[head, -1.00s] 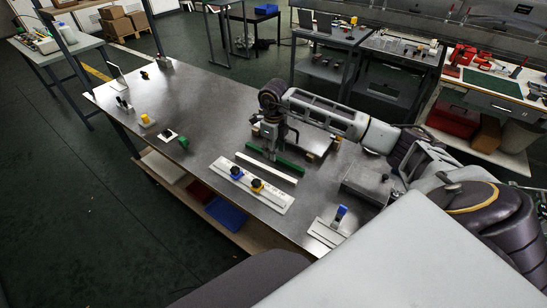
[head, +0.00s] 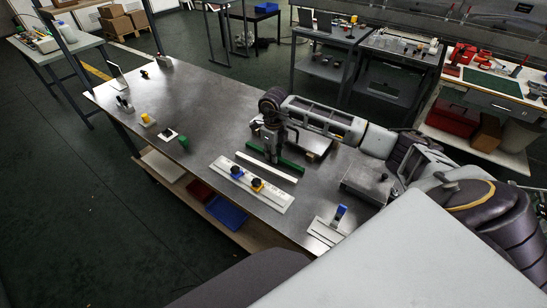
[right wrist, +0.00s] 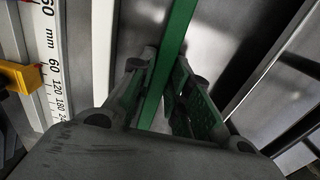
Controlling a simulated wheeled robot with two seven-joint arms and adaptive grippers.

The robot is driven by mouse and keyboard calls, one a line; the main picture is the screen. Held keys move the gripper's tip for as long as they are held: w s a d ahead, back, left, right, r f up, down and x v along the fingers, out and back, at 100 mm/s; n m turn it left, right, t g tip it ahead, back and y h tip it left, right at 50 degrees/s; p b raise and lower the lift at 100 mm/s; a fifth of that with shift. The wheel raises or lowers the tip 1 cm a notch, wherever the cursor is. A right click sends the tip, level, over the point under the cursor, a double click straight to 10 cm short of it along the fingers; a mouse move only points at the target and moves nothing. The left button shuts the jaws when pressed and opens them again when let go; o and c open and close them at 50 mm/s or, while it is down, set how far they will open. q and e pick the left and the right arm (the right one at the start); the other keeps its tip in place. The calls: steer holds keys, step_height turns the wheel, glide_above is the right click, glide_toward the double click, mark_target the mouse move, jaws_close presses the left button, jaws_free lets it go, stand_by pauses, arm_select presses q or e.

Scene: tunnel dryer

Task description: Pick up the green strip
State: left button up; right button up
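The green strip (head: 290,166) lies on the metal bench, behind and parallel to a white strip (head: 266,167). My right gripper (head: 272,156) points down over the strip's left part. In the right wrist view the green strip (right wrist: 173,48) runs between the two fingers of the right gripper (right wrist: 166,72). The fingers are apart, one on each side of the strip, with a gap visible on the right side. The strip's lower end in that view is hidden by the gripper body. My left gripper is not in view.
A white scaled plate (head: 222,171) with blue and yellow knobs lies in front of the strips. A grey block (head: 366,183) stands to the right, and a blue-handled fixture (head: 328,231) at the front right. The bench's left middle (head: 205,105) is clear.

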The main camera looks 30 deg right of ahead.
jaws_close()
steer(key=shift+r, duration=0.15)
step_height(320, 180, up, 10)
steer(key=shift+b, duration=0.45)
stand_by(0.5)
